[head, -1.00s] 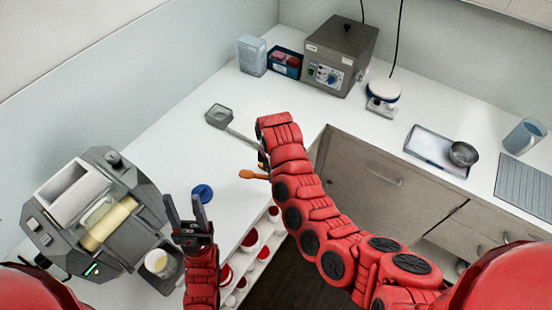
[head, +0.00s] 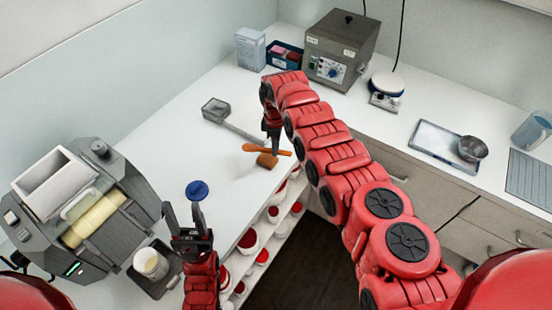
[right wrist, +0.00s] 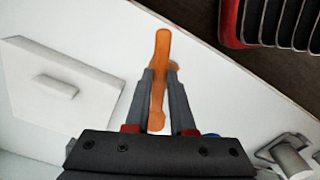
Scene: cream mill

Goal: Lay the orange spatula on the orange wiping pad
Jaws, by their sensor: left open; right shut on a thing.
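The orange spatula (head: 252,148) is held roughly level in my right gripper (head: 272,143), over the white counter. In the right wrist view the orange spatula (right wrist: 162,45) runs lengthwise between the fingers of my right gripper (right wrist: 161,72), which are shut on it. A small orange-brown piece, which looks like the orange wiping pad (head: 267,160), shows just below the spatula near the counter's front edge. A bit of orange also shows behind the right fingertip in the wrist view. Whether spatula and pad touch I cannot tell. My left gripper (head: 184,218) is open and empty.
A blue round object (head: 197,190) is by my left fingertips. A grey square pan with a long handle (head: 215,109) lies behind the spatula. A grey machine with a yellow roller (head: 95,218) stands left. Shelves with red and white containers (head: 249,240) are below the counter edge.

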